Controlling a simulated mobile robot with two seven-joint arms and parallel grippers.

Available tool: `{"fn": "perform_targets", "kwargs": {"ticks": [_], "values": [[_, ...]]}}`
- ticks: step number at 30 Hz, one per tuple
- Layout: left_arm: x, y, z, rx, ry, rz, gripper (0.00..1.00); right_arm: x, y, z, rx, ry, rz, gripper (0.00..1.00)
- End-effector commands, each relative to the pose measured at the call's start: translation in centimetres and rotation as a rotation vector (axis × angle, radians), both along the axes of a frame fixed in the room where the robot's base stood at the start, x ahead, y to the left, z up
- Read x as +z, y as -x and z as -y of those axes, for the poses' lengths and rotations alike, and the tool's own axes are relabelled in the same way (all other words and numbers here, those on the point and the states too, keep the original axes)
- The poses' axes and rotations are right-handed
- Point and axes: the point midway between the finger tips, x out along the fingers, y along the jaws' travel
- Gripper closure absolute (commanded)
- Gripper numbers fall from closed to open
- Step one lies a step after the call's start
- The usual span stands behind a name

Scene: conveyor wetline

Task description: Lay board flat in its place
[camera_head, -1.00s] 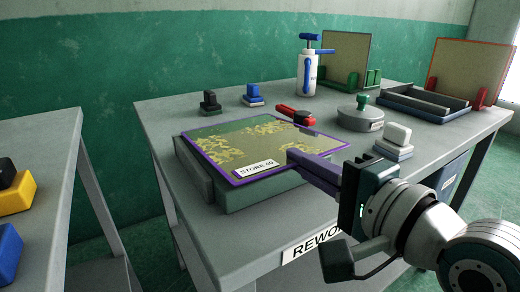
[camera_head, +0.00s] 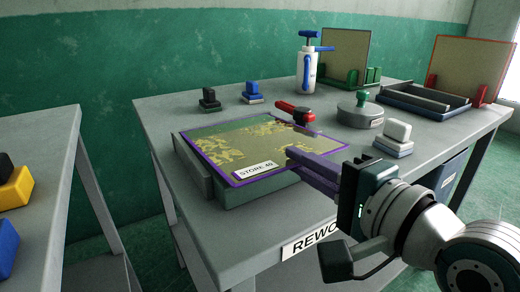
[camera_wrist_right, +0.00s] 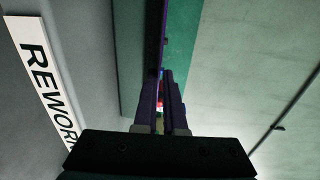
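The board (camera_head: 215,150), mottled green and yellow with a purple rim and a "STORE 40" label, lies about level on a grey-green block (camera_head: 262,191) on the rework bench. Whether it touches the block all over is hard to tell. My right gripper (camera_head: 297,163) is at the board's right front edge, its purple fingers slightly parted. The right wrist view shows a narrow gap between the fingers (camera_wrist_right: 160,105), with the board's purple edge (camera_wrist_right: 163,40) thin beyond them. My left gripper is out of view.
On the bench (camera_head: 160,115) stand a red-handled tool (camera_head: 296,113), a round lidded weight (camera_head: 360,112), a white-topped block (camera_head: 394,140), a spray bottle (camera_head: 307,70) and racks with upright boards (camera_head: 345,55). A second table (camera_head: 50,130) is at left.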

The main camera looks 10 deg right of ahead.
Motion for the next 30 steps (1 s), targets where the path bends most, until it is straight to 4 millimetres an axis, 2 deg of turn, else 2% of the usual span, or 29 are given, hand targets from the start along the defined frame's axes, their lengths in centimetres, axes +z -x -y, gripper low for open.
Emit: {"fn": "perform_targets", "kwargs": {"ticks": [1,6,16,30], "values": [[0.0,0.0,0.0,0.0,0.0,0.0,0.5,0.1,0.0,0.0,0.0,-0.001,0.002,0.86],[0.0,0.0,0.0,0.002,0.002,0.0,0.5,0.1,0.0,0.0,0.0,0.0,0.001,0.7],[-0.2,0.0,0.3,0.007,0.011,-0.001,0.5,-0.2,0.0,0.0,0.0,0.0,0.0,0.7],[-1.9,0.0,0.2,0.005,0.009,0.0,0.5,-2.3,0.0,0.0,0.001,0.001,-0.001,0.7]]}}
